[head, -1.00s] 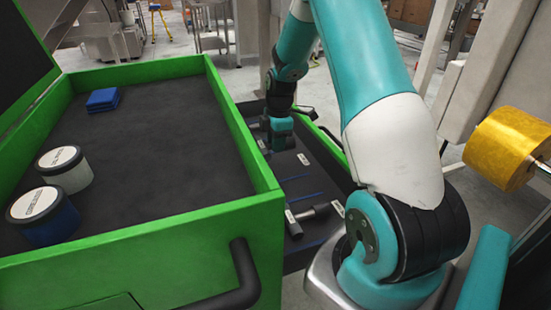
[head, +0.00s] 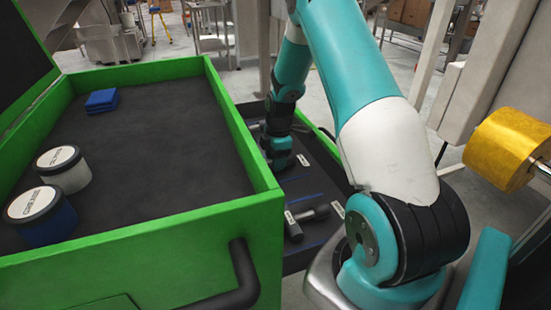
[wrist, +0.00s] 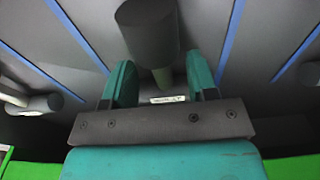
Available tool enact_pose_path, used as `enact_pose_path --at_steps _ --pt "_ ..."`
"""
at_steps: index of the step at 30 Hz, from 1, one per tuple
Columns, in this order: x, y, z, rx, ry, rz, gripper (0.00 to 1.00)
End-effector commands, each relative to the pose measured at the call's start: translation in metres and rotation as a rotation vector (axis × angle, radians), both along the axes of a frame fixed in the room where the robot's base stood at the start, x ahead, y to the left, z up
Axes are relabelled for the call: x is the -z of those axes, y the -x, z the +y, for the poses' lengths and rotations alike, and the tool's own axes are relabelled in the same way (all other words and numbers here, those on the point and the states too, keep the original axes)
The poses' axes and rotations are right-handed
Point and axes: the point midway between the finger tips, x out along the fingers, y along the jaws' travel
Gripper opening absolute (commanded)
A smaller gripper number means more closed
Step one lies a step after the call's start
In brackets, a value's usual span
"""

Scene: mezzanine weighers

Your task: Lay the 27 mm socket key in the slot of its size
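My gripper (wrist: 160,85) shows in the wrist view with its two teal fingers apart, low over the drawer (head: 325,175). A grey socket key (wrist: 148,28) with a thick round head and a thinner, paler shaft lies between and beyond the fingers. Gaps show on both sides of the shaft, so the fingers do not grip it. A small white label (wrist: 168,99) lies below the shaft; its text is unreadable. I cannot tell whether this key is the 27 mm one.
Another key (head: 308,214) lies nearer in the drawer, beside a label. Part of another (wrist: 35,103) shows at the wrist view's left. Blue strips (wrist: 230,40) mark the drawer floor. The green chest (head: 150,235) bears two lidded jars (head: 62,170) and blue blocks (head: 102,100).

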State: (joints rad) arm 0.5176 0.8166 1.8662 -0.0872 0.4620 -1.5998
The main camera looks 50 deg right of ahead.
Motion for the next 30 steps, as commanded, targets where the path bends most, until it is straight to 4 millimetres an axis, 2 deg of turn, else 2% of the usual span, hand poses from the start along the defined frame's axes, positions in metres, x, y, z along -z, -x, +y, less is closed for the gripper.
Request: enact_pose_path --at_steps 6,10,24,30 --pt "-0.001 0.0 0.0 0.0 0.0 0.0 0.53" --pt "-0.01 0.0 -0.001 0.0 0.001 -0.002 0.53" --pt "-0.103 0.003 -0.007 0.001 0.002 -0.004 0.53" --pt "-0.121 0.004 -0.009 0.001 0.0 -0.001 0.53"
